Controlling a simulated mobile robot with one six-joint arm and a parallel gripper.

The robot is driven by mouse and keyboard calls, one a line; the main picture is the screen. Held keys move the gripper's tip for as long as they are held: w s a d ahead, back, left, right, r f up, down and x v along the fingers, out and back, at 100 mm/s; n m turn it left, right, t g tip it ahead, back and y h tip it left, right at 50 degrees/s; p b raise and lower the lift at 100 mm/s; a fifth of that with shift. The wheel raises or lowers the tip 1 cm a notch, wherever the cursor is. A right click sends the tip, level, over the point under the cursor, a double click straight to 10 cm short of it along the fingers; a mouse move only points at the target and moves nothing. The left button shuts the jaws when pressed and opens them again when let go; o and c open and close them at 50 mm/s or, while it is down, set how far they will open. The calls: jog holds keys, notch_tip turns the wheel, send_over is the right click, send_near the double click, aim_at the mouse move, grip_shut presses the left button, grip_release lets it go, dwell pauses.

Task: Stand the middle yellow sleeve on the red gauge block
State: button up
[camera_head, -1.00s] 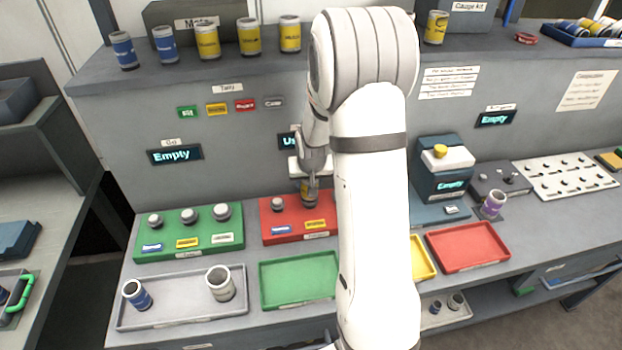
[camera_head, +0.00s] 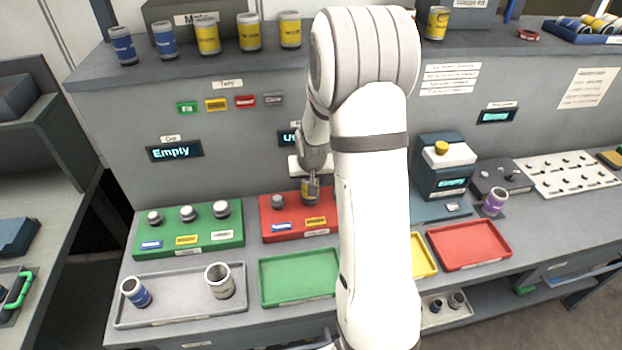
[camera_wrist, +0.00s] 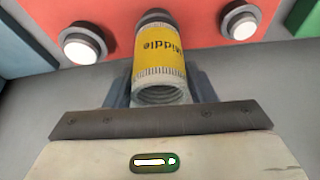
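The middle yellow sleeve (camera_wrist: 160,57), labelled "Middle", is between the two fingers of my gripper (camera_wrist: 160,92) in the wrist view. The fingers lie along both its sides and appear shut on it. Its open near end shows a ridged inside. In the head view the sleeve (camera_head: 309,194) is at the red gauge block (camera_head: 268,229), under my gripper (camera_head: 311,184). One grey post of the block (camera_head: 277,202) shows to its left. In the wrist view the sleeve is between two posts of the red block (camera_wrist: 120,40). Whether its lower end touches the block cannot be told.
A green gauge block (camera_head: 160,248) with grey posts stands to the left. A grey tray (camera_head: 180,310) with a blue and a white sleeve and an empty green tray (camera_head: 298,280) lie in front. My arm hides part of the bench. Several sleeves stand on the back shelf.

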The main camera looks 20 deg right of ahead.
jog(key=o, duration=0.4)
jog(key=shift+b+v, duration=0.7)
jog(key=shift+v, duration=3.2)
